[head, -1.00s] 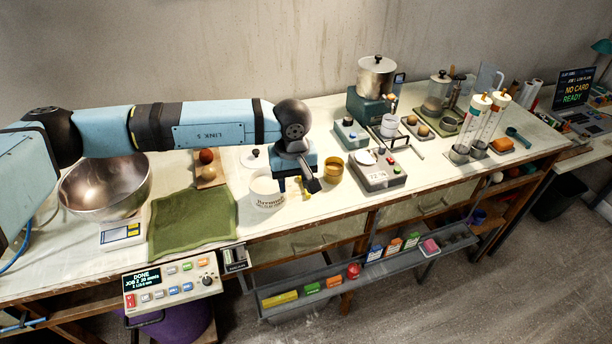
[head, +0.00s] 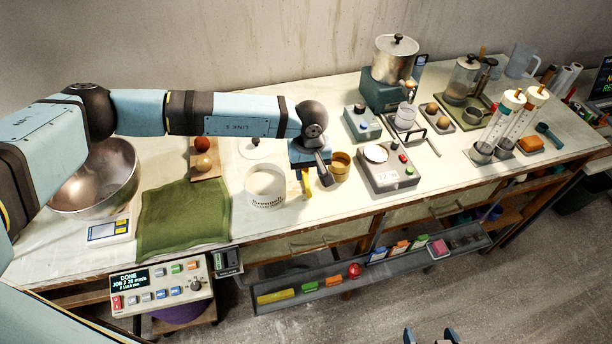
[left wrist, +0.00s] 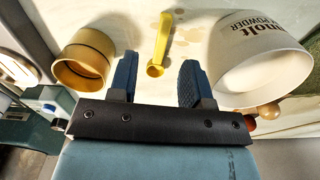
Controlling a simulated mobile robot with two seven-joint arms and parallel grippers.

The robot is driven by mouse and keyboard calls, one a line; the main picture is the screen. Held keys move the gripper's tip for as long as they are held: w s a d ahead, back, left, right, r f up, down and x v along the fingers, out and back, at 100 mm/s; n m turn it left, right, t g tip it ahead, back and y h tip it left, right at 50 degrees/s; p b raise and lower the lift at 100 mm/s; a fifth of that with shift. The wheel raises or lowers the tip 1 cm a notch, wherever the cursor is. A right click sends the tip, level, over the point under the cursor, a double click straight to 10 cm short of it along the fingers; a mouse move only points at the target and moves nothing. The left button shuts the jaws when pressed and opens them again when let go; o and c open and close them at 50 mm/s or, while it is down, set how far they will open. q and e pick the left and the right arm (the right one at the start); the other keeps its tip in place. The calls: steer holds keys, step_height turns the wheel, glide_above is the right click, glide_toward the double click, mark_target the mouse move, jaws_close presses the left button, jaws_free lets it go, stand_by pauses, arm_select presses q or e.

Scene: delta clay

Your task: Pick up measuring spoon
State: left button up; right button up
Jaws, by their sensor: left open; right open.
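A yellow measuring spoon (head: 306,183) lies on the bench between a white lettered tub (head: 266,187) and an amber cup (head: 341,165). My left gripper (head: 318,178) hangs over it and partly hides it in the head view. In the left wrist view the spoon (left wrist: 163,40) points away, with its small round bowl near and between the open, empty fingers (left wrist: 159,62). The amber cup (left wrist: 83,62) is left of the fingers and the white tub (left wrist: 258,60) is right. My right gripper (head: 432,337) is open at the bottom edge, away from the bench.
A grey scale box (head: 384,178) stands right of the amber cup. A green cloth (head: 183,218) and metal bowl (head: 95,185) lie left. A low tray (head: 330,289) with coloured items runs along the bench front. Bare bench top lies in front of the spoon.

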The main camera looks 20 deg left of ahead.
mark_target(308, 187)
arm_select(q)
steer(key=shift+w+f, duration=0.1)
steer(key=shift+f, duration=0.45)
steer(key=f, duration=0.1)
steer(key=f+p, duration=0.1)
steer(key=f, duration=0.1)
steer(key=f+p, duration=0.1)
steer(key=shift+s+a+f, duration=0.1)
steer(key=shift+s+f, duration=0.1)
steer(key=shift+s, duration=0.1)
steer(key=shift+f, duration=0.2)
arm_select(e)
steer(key=shift+w+d+r, duration=0.15)
steer(key=shift+w+r, duration=0.05)
steer(key=shift+r, duration=0.4)
steer(key=shift+w+d+r, duration=0.15)
steer(key=shift+r, duration=0.4)
arm_select(q)
steer(key=shift+c, duration=1.1)
jaws_close()
arm_select(e)
steer(key=shift+s+f, duration=0.1)
